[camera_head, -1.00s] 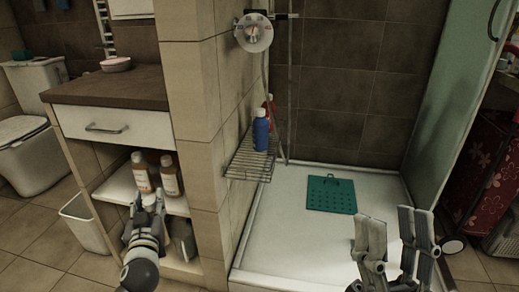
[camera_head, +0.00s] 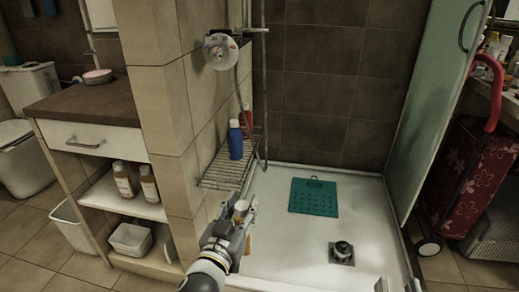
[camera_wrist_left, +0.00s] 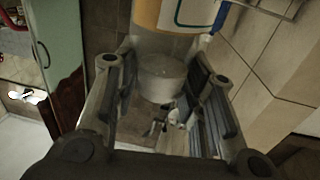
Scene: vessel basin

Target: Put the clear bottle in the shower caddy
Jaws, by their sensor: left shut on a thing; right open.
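The clear bottle shows in the left wrist view (camera_wrist_left: 165,45) with a white, yellow and blue label and a pale cap. My left gripper (camera_head: 238,222) is shut on it. In the head view only its pale cap and a little of its body show. The shower caddy (camera_head: 215,176) is a wire rack on the tiled wall. My left gripper is in front of and below it in the picture, apart from it. My right gripper (camera_head: 397,286) is open at the bottom edge; only its fingertips show.
A blue bottle (camera_head: 235,140) and a red bottle (camera_head: 246,121) stand at the caddy's back right; its front left is bare. The tiled wall corner (camera_head: 165,120) is close left of my left gripper. Two brown bottles stand on the cabinet shelf (camera_head: 112,196).

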